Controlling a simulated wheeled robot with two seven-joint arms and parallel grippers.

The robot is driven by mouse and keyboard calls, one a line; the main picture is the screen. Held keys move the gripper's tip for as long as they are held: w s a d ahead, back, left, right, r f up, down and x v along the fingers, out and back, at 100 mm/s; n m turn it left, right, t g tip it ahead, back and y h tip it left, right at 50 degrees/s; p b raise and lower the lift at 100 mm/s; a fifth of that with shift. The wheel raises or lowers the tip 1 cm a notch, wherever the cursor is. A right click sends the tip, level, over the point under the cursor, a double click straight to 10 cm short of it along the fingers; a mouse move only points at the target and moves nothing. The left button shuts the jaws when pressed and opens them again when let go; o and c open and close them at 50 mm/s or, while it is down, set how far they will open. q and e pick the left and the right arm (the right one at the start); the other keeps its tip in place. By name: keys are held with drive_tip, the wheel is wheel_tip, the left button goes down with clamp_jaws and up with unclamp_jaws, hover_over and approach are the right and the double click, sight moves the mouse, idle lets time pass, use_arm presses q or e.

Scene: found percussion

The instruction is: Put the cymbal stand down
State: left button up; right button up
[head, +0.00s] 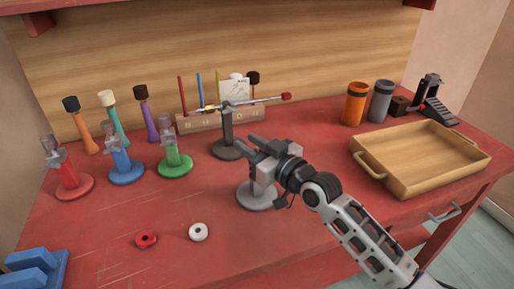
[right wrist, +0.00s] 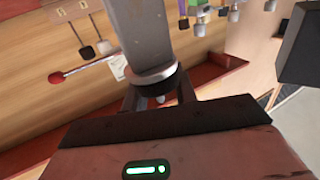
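The cymbal stand has a grey round base (head: 257,197) in the head view, low at the table top near the middle. I cannot tell whether the base touches the table. My right gripper (head: 260,155) covers its upper part. In the right wrist view its flat grey post (right wrist: 140,30) comes down to a pale disc and a dark ring between the fingers (right wrist: 158,96). The gripper looks shut on the stand near its top end. The stand looks upright. My left gripper is not in view.
A dark grey stand with a long rod (head: 229,149) is close behind. Red (head: 74,187), blue (head: 126,174) and green (head: 175,165) stands are left. A red ring (head: 146,240) and white ring (head: 199,232) lie in front. A wooden tray (head: 400,185) is right.

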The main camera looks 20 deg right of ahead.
drive_tip(key=shift+s+d, duration=0.15)
drive_tip(key=shift+s, duration=0.1)
drive_tip(key=b+v, duration=0.1)
drive_tip(key=v, duration=1)
drive_tip(key=shift+s+r, duration=0.2)
drive_tip(key=shift+d, duration=0.1)
